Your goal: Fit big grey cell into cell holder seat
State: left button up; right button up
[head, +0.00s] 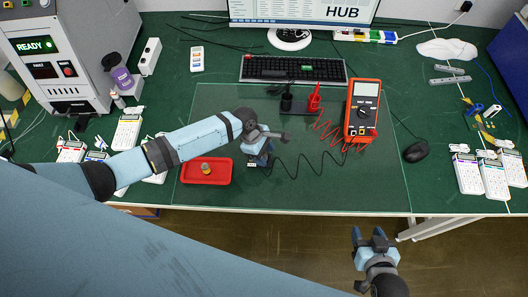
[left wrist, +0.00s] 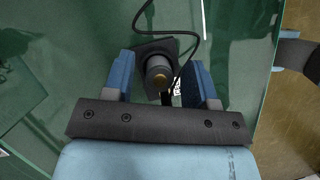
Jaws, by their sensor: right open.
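My left gripper (head: 262,150) is low over the mat, right of the red tray. In the left wrist view its two blue fingers (left wrist: 159,80) are apart. Gaps show on both sides of the cylinder. I cannot tell how deep it sits. In the head view the gripper mostly hides both. My right gripper (head: 370,236) is open and empty, in front of the table edge.
A red tray (head: 190,180) holds a small yellow-and-grey item (head: 206,168). A black cable runs from the holder area towards the red multimeter (head: 362,110). White keypads lie at both sides.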

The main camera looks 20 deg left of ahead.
pick_arm(q)
jog(key=shift+r, duration=0.1)
jog(key=s+v, duration=0.1)
jog(key=v, duration=1.1)
jog(key=s+d+f+m+t+h, duration=0.2)
jog(key=s+d+f+m+t, duration=0.3)
jog(key=m, duration=0.3)
jog(key=s+a+m+t+y, duration=0.1)
jog(key=s+a+m+t, duration=0.2)
jog(key=s+m, duration=0.2)
jog(key=s+a+m+t+y, duration=0.2)
jog(key=s+m+t, duration=0.1)
jog(key=s+m, duration=0.3)
jog(key=shift+s+a+m+t, duration=0.3)
jog(key=shift+s+a, duration=0.05)
jog(key=shift+s, duration=0.15)
jog(key=shift+f, duration=0.1)
jog(key=shift+r+p, duration=0.35)
